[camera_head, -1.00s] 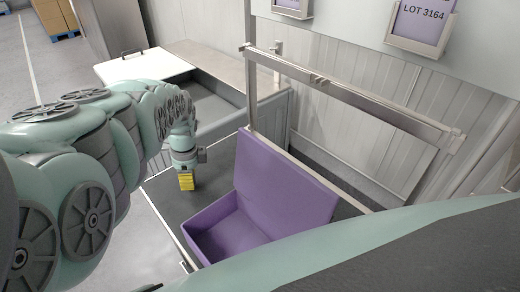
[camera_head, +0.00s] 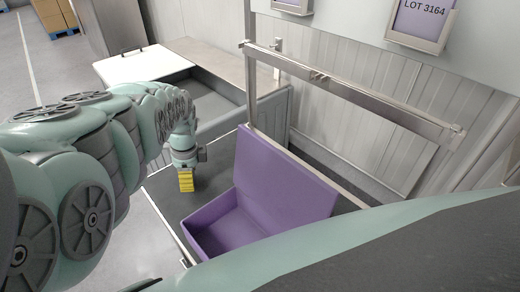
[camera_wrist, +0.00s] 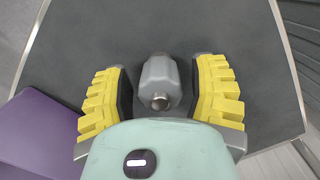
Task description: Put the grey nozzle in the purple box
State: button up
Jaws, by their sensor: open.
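The grey nozzle (camera_wrist: 160,82) lies on the dark belt in the wrist view, a metallic piece with a faceted body and a round end. My gripper (camera_wrist: 161,92) is open, with its yellow ribbed fingers on either side of the nozzle and a gap visible on each side. In the head view my gripper (camera_head: 186,182) points down at the belt, and the nozzle is hidden there. The purple box (camera_head: 211,213) stands open on the belt to the right of my gripper, with its lid raised at the back. Part of it shows at the left of the wrist view (camera_wrist: 38,130).
The dark belt (camera_head: 163,190) has a metal edge rail. A metal frame with a crossbar (camera_head: 350,92) stands behind the purple box. A grey bin with a white lid (camera_head: 146,66) is at the back left. A LOT 3164 card holder (camera_head: 422,28) hangs above right.

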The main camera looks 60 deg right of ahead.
jog(key=shift+r, duration=0.15)
jog(key=shift+d+r, duration=0.1)
jog(key=shift+r, duration=1.3)
jog(key=r, duration=0.5)
jog(key=r+b, duration=0.1)
jog(key=r, duration=0.1)
jog(key=shift+s+d+r, duration=0.25)
jog(key=shift+s+r, duration=0.05)
jog(key=shift+r, duration=0.75)
